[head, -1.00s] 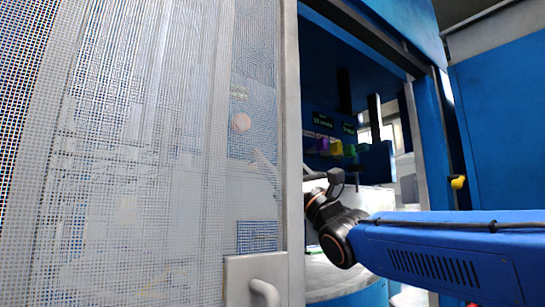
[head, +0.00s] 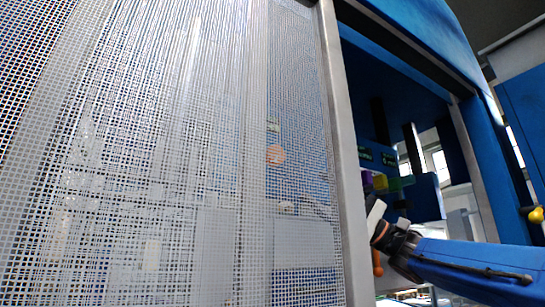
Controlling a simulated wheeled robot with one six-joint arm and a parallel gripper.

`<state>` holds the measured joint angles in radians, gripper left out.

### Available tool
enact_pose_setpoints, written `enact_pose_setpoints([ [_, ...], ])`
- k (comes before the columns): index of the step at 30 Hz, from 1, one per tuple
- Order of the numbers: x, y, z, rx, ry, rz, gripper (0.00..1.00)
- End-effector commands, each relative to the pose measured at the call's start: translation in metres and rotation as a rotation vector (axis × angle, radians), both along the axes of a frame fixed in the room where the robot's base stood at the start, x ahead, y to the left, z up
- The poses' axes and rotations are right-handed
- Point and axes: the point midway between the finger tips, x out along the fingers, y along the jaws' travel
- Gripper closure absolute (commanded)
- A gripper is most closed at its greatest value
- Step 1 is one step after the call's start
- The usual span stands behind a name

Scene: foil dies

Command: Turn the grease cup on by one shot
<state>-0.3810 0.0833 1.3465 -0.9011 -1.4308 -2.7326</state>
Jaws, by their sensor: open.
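Inside the blue machine, small coloured pieces, purple, yellow and green (head: 390,184), sit under dark label plates (head: 378,158). I cannot tell whether one of them is the grease cup. A round orange-pink disc (head: 276,154) shows dimly through the mesh. My arm reaches from the right into the machine's opening. My gripper (head: 374,218) is open at the door frame's right edge, below the coloured pieces; the frame and mesh may hide part of it. I see nothing between its jaws. A small orange piece (head: 377,263) hangs just below my wrist.
A grey mesh door (head: 170,150) fills the left and middle of the view. Its upright frame (head: 345,150) stands close beside my wrist. The blue machine housing (head: 405,30) bounds the opening above and right. A yellow knob (head: 536,215) is at the far right.

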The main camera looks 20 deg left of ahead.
Motion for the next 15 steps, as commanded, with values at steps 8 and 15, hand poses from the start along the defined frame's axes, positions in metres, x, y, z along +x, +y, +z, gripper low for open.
enact_pose_setpoints([
  [8,-0.013,0.038,0.031,0.001,0.000,0.002,0.41],
  [15,-0.023,0.069,0.058,0.002,0.000,0.003,0.41],
])
